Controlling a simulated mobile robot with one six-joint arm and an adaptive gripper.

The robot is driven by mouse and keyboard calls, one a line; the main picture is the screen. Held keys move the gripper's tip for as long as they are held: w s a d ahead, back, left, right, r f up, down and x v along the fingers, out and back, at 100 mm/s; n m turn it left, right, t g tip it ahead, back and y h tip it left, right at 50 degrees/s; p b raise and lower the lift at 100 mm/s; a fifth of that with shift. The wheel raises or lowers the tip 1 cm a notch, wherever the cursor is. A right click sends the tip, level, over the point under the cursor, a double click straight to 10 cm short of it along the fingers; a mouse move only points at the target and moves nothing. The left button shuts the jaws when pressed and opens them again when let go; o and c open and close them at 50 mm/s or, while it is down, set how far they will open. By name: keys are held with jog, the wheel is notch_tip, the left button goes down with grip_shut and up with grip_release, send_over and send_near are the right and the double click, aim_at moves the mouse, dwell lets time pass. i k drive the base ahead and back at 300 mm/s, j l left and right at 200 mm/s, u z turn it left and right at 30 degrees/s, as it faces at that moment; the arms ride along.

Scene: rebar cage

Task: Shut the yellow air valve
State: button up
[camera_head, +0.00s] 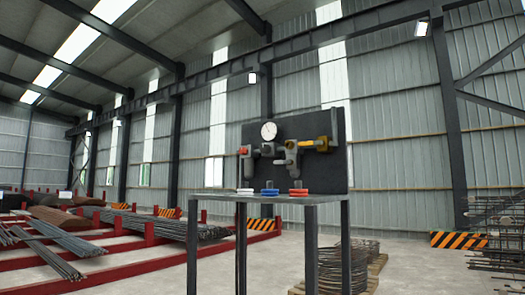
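The yellow air valve (312,143) is on a dark upright panel (260,134) at the back of a grey metal table (313,199). Its yellow lever appears to lie roughly level, pointing sideways across the panel. The valve is small in the view, so its exact setting is hard to tell. Grey fittings and a round white gauge (268,131) are to its left, and a red knob (244,150) is further left. My gripper is not in view.
Blue discs (269,188), red discs (298,190) and a white item lie on the table. Wire coils (345,262) on a pallet stand behind its legs. Red racks (115,240) with bars fill the left; rebar mesh (497,225) stands right. Floor shows between.

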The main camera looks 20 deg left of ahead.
aim_at(307, 143)
jog(key=i+j+u, duration=0.25)
jog(key=i, duration=0.2)
jog(key=i+j+u, duration=0.25)
jog(key=i, duration=0.2)
jog(key=k+l, duration=0.05)
